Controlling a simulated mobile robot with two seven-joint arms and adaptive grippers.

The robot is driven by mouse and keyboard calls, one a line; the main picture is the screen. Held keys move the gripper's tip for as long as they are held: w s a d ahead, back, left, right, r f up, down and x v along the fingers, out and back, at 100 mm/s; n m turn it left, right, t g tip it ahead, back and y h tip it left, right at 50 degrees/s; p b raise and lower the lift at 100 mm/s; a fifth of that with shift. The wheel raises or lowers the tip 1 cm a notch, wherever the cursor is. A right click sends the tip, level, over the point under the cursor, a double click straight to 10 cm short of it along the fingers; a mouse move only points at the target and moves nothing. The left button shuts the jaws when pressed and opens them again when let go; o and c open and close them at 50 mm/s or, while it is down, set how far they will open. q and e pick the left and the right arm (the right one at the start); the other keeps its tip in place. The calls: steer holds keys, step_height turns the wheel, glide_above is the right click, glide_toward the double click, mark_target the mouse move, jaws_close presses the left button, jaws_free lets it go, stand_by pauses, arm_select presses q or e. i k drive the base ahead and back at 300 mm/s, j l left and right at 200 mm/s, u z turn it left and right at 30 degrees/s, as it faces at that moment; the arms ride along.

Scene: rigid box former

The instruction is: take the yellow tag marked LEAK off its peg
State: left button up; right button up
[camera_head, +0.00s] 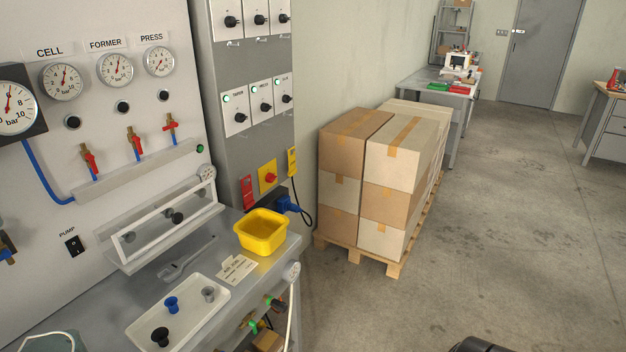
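A small yellow tag (292,161) hangs at the right edge of the grey cabinet front, beside the yellow switch plate. Its lettering is too small to read, and I cannot make out its peg. A red tag (248,192) hangs to the left of the yellow switch plate (267,177) with its red knob. Neither of my grippers can be made out in the head view. Only a dark rounded piece, perhaps part of my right arm, shows at the bottom edge.
A yellow bin (262,232) stands on the bench below the tags, with a blue plug (288,204) and black cable behind it. A white tray (178,314) holds suction cups. Stacked cartons (395,175) on a pallet stand to the right. The floor (480,230) beyond is clear.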

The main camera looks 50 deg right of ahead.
mark_target(292, 170)
steer(key=i+l+z, duration=0.35)
steer(key=l, duration=0.15)
steer(key=i+l+z, duration=0.2)
steer(key=l+z, duration=0.15)
steer(key=l, duration=0.15)
steer(key=i+l+z, duration=0.4)
steer(key=i+l, duration=0.7)
steer(key=i+l+z, duration=0.1)
steer(key=i+l, duration=0.6)
steer(key=i, duration=0.2)
